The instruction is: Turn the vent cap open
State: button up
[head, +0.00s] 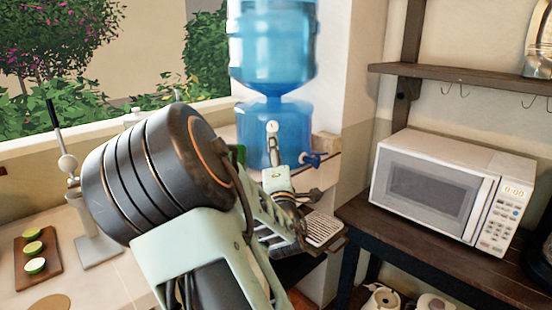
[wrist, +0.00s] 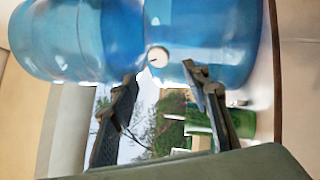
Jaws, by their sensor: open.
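The vent cap (wrist: 158,56) is a small round white cap with a dark mark, on the blue lower tank (wrist: 222,45) of the water dispenser. In the head view a pale cap-like piece (head: 272,127) shows in front of the blue tank (head: 293,120), just above my gripper. My gripper (head: 303,203) is in front of the dispenser, partly hidden by my own arm. In the wrist view my gripper (wrist: 160,76) is open and empty. Its two dark fingers lie either side of the cap's line, with the cap just beyond their tips; no contact shows.
A large blue bottle (head: 272,45) stands on top of the tank. A blue spigot (head: 312,159) sticks out at the right, above a drip tray (head: 322,228). A white microwave (head: 435,185) stands on a dark table to the right. A board with lime slices (head: 38,262) lies left.

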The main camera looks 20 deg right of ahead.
jog(key=v, duration=0.3)
jog(key=shift+s, duration=0.15)
dwell(0.4)
